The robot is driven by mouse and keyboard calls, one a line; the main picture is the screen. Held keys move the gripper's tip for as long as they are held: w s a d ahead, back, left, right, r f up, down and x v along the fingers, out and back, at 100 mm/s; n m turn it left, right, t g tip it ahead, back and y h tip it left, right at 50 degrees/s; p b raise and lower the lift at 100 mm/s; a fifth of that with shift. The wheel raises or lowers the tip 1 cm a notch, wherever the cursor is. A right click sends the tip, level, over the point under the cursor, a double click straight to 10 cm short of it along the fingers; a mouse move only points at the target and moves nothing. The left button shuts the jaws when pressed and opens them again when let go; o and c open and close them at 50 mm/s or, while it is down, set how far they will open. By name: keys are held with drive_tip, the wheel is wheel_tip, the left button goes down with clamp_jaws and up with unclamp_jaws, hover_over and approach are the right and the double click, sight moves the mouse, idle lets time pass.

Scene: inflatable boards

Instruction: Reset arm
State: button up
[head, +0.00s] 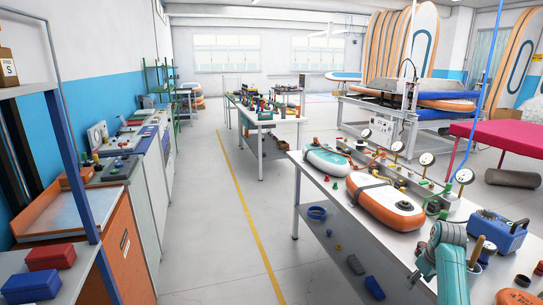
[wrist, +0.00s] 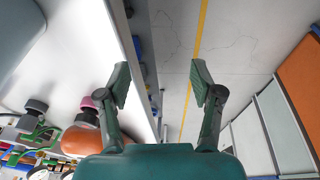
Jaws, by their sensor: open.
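My gripper (wrist: 160,85) is open and empty in the wrist view. Its two dark green fingers stand wide apart, with the floor and the table's edge showing between and behind them. In the head view my teal arm (head: 447,262) is folded at the lower right, in front of the near white table (head: 340,215). The near table's top also shows on the left of the wrist view (wrist: 75,60).
The near table holds an orange and white board (head: 385,205), a teal board (head: 327,161), gauges and a blue box (head: 497,232). Cabinets (head: 130,215) line the left wall. The aisle floor (head: 215,240) with its yellow line is clear.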

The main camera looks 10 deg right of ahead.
drive_tip(key=s+a+f+t+h, duration=0.1)
drive_tip(key=s+a+f, duration=0.2)
drive_tip(key=a+f, duration=0.55)
drive_tip(key=s+a+f+t, duration=0.1)
drive_tip(key=s+a+f, duration=0.2)
drive_tip(key=a+f, duration=0.55)
drive_tip(key=s+a+f+t, duration=0.2)
drive_tip(key=s+a+f, duration=0.2)
drive_tip(key=s+a, duration=0.25)
drive_tip(key=s+a+f+t, duration=0.1)
drive_tip(key=s+a+f, duration=0.2)
drive_tip(key=s+a, duration=0.35)
drive_tip(key=s+a+r+t, duration=0.2)
drive_tip(key=s+a+r, duration=0.15)
drive_tip(key=s, duration=0.55)
drive_tip(key=s+a+r+t, duration=0.1)
drive_tip(key=s+a+r, duration=0.25)
drive_tip(key=s, duration=0.55)
drive_tip(key=s+a+r+t+y, duration=0.1)
drive_tip(key=s+a+r+t, duration=0.1)
drive_tip(key=s+r, duration=0.5)
drive_tip(key=s+a+r+t, duration=0.2)
drive_tip(key=s+r, duration=0.4)
drive_tip(key=r, duration=0.6)
drive_tip(key=shift+s+a+r+m+y, duration=0.2)
drive_tip(key=shift+s+a+m+y, duration=0.05)
drive_tip(key=shift+s+m+y, duration=0.15)
